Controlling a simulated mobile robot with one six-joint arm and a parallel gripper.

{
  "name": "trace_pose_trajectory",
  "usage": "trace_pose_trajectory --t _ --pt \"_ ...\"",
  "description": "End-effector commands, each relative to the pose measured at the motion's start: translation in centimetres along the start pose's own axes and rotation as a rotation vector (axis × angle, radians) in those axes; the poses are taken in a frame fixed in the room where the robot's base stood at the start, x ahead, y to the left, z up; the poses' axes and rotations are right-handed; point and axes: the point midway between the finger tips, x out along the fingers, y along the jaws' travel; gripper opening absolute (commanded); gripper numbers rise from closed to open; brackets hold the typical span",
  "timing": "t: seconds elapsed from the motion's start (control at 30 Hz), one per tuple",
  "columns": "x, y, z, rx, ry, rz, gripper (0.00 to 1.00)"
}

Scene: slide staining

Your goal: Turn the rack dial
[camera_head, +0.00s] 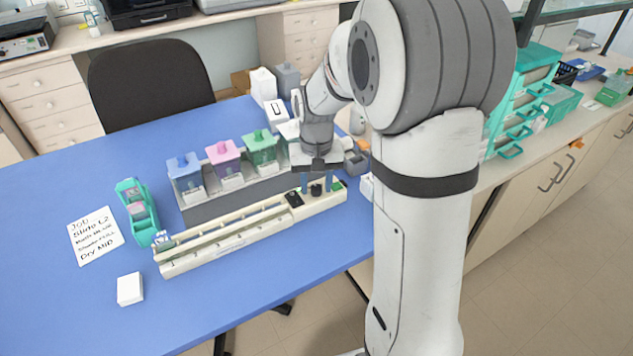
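The long cream rack (225,243) lies on the blue table in front of the row of staining jars. Near its right end are a black round knob (316,190), which looks like the dial, and a black block (294,199) just left of it. My gripper (317,186) points down over this end. Its two bluish fingers stand apart, one on each side of the knob in the picture. I cannot tell whether they touch it. A small green part (338,186) shows at the rack's right tip.
A grey holder (235,202) carries blue (184,168), pink (222,154) and green (260,146) lidded jars close behind the rack. A green slide dispenser (134,212), a handwritten note (95,236) and a white box (130,289) lie left. Bottles stand behind my gripper.

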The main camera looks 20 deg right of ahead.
Motion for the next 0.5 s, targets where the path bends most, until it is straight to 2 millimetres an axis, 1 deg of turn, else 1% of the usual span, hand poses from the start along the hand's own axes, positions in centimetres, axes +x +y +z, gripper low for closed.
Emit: trace_pose_trajectory --t 0.03,0.07,0.43,0.5 --pt "-0.02 0.0 0.0 0.0 0.0 0.0 0.35" --pt "-0.02 0.0 -0.01 0.0 0.0 0.0 0.33" --pt "-0.04 0.08 -0.02 0.001 0.0 0.0 0.03" --pt "-0.04 0.08 -0.02 0.002 0.0 0.0 0.02"
